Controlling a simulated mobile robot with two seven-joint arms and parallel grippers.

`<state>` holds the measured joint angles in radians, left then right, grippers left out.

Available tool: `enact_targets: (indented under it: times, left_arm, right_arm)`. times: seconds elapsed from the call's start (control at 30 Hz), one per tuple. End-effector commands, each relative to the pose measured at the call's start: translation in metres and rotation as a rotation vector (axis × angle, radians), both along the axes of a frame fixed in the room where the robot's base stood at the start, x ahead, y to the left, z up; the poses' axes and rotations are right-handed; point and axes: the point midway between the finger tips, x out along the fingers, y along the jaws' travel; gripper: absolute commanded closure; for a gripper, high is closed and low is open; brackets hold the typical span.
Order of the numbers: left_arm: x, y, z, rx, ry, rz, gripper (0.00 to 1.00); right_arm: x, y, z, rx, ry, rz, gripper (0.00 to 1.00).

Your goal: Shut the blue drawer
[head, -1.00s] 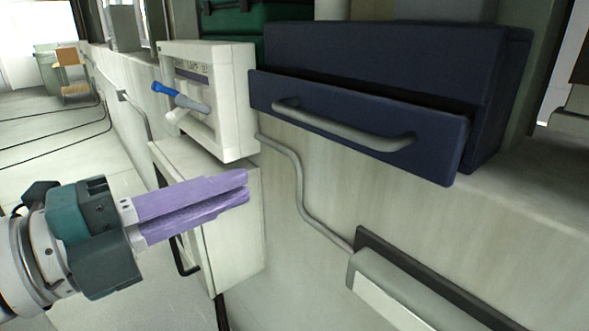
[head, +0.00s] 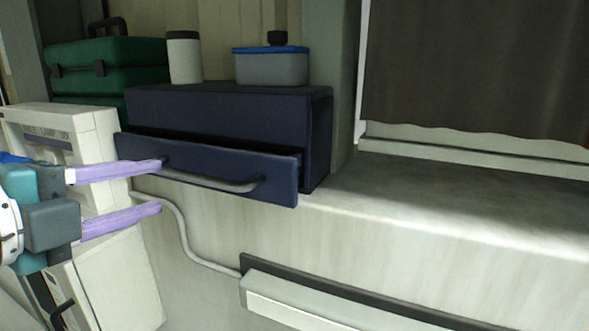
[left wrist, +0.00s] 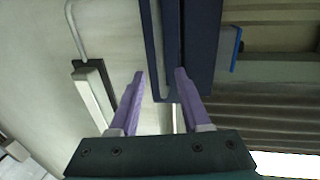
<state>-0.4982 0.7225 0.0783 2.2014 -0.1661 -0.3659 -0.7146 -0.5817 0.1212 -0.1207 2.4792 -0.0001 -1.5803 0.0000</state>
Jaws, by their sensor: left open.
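The blue drawer (head: 270,170) is a dark navy front with a grey bar handle (head: 215,183). It stands partly out of its navy cabinet (head: 220,108), with a dark gap along its top. My left gripper (head: 160,187) is open and empty, its two purple fingers apart. In the head view its fingertips overlap the left end of the drawer and handle; whether they touch cannot be told. In the left wrist view the open fingers (left wrist: 158,75) point toward the drawer and handle, with nothing seen held between them. My right gripper is not in view.
A white switch box (head: 98,125) is left of the drawer, behind my left gripper. A grey container with a blue lid (head: 270,66) and a white canister (head: 184,58) stand on the cabinet. A green case (head: 110,65) is behind. The ledge (head: 450,200) at right is clear.

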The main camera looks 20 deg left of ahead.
Motion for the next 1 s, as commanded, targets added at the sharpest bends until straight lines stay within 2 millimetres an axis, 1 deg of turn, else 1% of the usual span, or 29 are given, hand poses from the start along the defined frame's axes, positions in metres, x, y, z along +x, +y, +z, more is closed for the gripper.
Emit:
enact_targets:
  times: [0.07, 0.3, 0.5, 0.7, 1.0]
  left_arm:
    - [0.011, -0.001, 0.001, 0.001, -0.004, 0.0, 0.53]
    - [0.048, -0.004, -0.007, 0.0, -0.003, 0.001, 0.53]
    - [0.072, -0.006, -0.013, 0.0, -0.002, 0.0, 0.53]
    - [0.083, -0.007, -0.016, 0.0, -0.002, -0.002, 0.53]
    - [0.084, -0.008, -0.017, 0.0, -0.001, -0.003, 0.54]
  right_arm:
    - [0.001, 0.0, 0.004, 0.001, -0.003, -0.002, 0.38]
    - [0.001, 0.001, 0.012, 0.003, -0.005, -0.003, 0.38]
    - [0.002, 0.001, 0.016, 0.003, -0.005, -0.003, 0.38]
    - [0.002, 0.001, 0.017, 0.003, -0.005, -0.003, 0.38]
    - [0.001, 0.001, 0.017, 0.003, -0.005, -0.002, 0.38]
